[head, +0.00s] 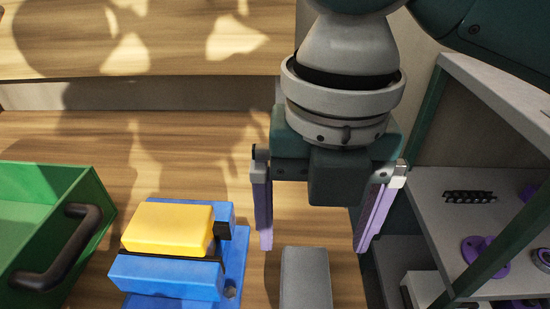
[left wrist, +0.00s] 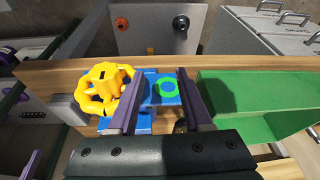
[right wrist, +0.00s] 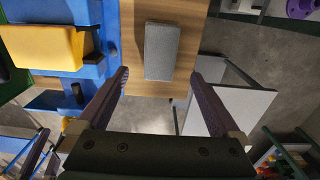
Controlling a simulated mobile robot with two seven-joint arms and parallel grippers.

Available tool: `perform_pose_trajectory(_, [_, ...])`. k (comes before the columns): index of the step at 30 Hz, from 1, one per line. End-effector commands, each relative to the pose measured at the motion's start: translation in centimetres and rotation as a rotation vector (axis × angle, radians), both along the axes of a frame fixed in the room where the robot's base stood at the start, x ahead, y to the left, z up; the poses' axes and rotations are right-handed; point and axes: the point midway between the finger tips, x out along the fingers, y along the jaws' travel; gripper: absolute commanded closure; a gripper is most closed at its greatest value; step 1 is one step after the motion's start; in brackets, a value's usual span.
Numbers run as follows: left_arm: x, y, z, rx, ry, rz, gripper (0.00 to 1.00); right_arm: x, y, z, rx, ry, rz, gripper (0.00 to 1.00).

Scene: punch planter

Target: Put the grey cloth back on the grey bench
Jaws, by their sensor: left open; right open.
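A grey rectangular block-like piece, which looks like the folded grey cloth (head: 305,278), lies on the wooden table top near its right edge. It also shows in the right wrist view (right wrist: 162,51). My right gripper (head: 314,247) is open and empty, above the grey piece, with its purple fingers spread to either side. My left gripper (left wrist: 160,72) is open and empty over the blue fixture in the left wrist view. A light grey shelf unit (head: 425,185) stands right of the table; I cannot tell whether it is the grey bench.
A blue fixture with a yellow block (head: 168,226) stands left of the grey piece. A green bin (head: 85,190) with a dark handle is farther left. Purple parts (head: 486,250) lie on the shelf. A yellow handwheel (left wrist: 105,90) shows in the left wrist view.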

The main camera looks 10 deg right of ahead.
Motion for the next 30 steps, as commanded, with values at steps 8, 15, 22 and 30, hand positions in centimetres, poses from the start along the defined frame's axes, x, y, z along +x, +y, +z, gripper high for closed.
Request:
perform_pose_trajectory(8, [0.0, 0.0, 0.1, 0.000, 0.000, 0.000, 0.50, -0.5, 0.5, 0.4, 0.024, -0.001, -0.043, 0.00])
perform_pose_trajectory(15, [0.0, -0.1, 0.1, -0.005, 0.001, 0.004, 0.50, -3.7, 4.3, -1.3, 0.238, 0.012, -0.562, 0.00])
perform_pose_trajectory(22, [0.0, -0.3, 0.1, -0.011, 0.002, 0.007, 0.50, -6.0, 3.1, -2.3, 0.415, 0.072, -1.405, 0.00])
perform_pose_trajectory(30, [0.0, -0.3, 0.1, -0.010, 0.002, 0.006, 0.50, -10.0, -5.1, -3.8, 0.436, 0.025, -2.338, 0.00])
